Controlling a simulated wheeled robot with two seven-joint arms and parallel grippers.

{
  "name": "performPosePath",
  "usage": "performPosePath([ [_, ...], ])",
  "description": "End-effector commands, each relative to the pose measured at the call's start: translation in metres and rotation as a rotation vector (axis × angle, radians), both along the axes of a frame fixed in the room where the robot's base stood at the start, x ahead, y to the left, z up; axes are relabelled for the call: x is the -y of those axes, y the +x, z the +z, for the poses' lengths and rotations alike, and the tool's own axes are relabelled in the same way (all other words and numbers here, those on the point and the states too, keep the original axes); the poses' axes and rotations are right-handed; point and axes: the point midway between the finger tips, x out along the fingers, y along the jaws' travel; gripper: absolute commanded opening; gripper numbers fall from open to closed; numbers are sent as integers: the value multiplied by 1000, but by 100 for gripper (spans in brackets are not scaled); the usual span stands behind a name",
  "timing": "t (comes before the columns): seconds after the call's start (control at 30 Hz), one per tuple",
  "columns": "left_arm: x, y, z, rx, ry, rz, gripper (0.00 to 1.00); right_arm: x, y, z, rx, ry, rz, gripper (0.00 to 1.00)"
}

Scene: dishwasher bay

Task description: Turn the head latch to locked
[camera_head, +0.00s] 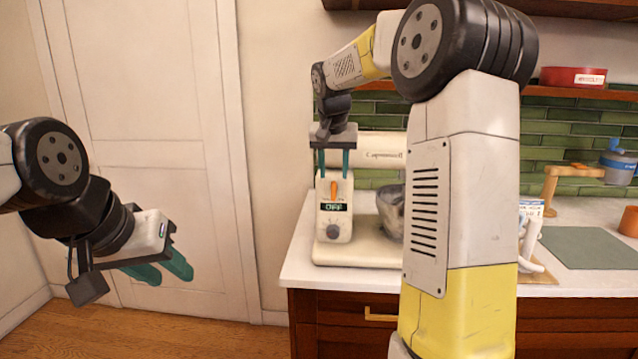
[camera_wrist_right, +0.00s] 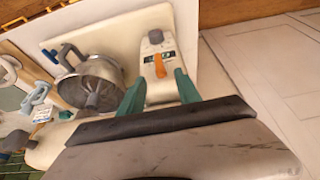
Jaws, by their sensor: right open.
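The cream stand mixer (camera_head: 360,248) stands on the counter, with its front control face towards me. An orange lever (camera_head: 333,190), which I take as the head latch, sits on that face above a small display reading OFF. My right gripper (camera_head: 333,174) points down at the mixer's front, its teal fingers open on either side of the lever. In the right wrist view the orange lever (camera_wrist_right: 159,92) shows between the two fingers (camera_wrist_right: 160,76); contact cannot be told. My left gripper (camera_head: 174,279) hangs empty at the left, away from the mixer, its fingers apart.
A grey knob (camera_head: 333,232) sits below the display. The metal mixing bowl (camera_head: 391,210) stands beside it, partly hidden by my right arm. A grey-green mat (camera_head: 592,248) and a wooden stand (camera_head: 551,190) are further right. A white door (camera_head: 150,130) is at the left.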

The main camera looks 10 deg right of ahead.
Motion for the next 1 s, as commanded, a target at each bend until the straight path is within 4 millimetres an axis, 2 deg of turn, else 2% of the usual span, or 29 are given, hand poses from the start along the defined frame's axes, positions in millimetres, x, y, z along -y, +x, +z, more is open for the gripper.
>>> performPosePath([
  [0.1,0,0,0,0,0,0,36,2,7,-20,-3,0,1,40],
  [0.3,0,0,0,0,0,0,36,5,16,-40,-1,0,0,40],
  [0.63,0,0,0,0,0,0,36,5,18,-45,0,1,1,40],
  [0.67,0,0,0,0,0,0,36,5,18,-45,0,1,1,38],
  [0.8,0,0,0,0,0,0,36,5,18,-45,0,1,1,11],
  [0.87,0,0,0,0,0,0,36,5,18,-45,0,1,1,0],
  [1.0,0,0,0,0,0,0,36,5,18,-45,0,1,1,0],
])
